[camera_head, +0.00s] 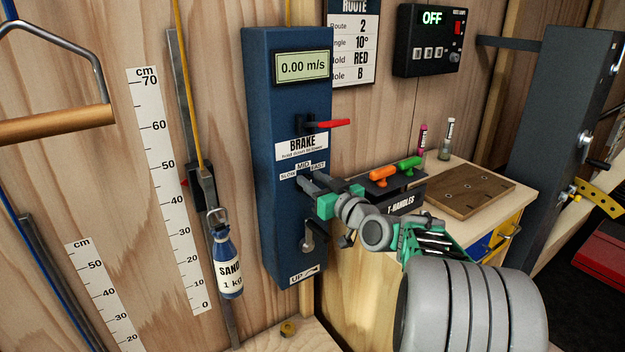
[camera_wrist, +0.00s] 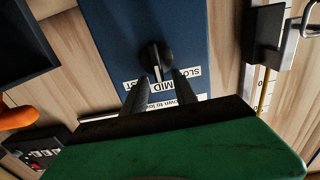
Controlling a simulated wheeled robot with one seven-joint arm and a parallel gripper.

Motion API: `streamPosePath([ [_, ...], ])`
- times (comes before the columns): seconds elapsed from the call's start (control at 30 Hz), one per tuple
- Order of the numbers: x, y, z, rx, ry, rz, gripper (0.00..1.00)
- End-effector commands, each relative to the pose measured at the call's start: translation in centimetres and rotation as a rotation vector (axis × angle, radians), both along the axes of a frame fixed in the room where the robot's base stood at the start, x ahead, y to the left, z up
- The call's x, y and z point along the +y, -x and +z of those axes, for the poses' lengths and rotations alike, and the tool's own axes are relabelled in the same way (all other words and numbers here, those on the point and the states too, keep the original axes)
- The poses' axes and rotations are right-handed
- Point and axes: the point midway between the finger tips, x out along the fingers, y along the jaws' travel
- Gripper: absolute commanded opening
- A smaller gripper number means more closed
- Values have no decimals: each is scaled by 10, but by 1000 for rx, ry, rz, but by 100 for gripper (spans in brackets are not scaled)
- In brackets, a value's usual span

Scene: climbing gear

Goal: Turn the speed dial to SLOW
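The blue winch box (camera_head: 262,150) stands against the wooden wall, with SLOW, MID and FAST labels on its front. In the wrist view, which is upside down, the black speed dial (camera_wrist: 154,56) shows on the blue face. Its white pointer mark points at the MID label (camera_wrist: 159,87). My gripper (camera_wrist: 161,77) is open, its two dark fingers apart and empty. Their tips appear just short of the dial, one to each side of its pointer end. In the head view my gripper (camera_head: 308,184) is at the box front below the labels and hides the dial.
A red brake lever (camera_head: 330,123) sticks out above the labels, and a crank (camera_head: 313,235) sits below my gripper. The display (camera_head: 302,67) reads 0.00 m/s. A T-handle rack (camera_head: 395,200) with orange and green handles stands close on the right. A sand bottle (camera_head: 228,265) hangs left.

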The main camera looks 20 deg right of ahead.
Motion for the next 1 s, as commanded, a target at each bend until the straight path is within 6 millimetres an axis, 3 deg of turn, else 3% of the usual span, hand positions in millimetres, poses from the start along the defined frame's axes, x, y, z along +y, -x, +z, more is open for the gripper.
streamPosePath([
  [0.27, 1, -5, 0, 0, 1, -1, 34],
  [0.7, 1, -5, 0, 1, 0, 0, 0],
  [1.0, 1, -5, 0, 1, 0, 0, 0],
])
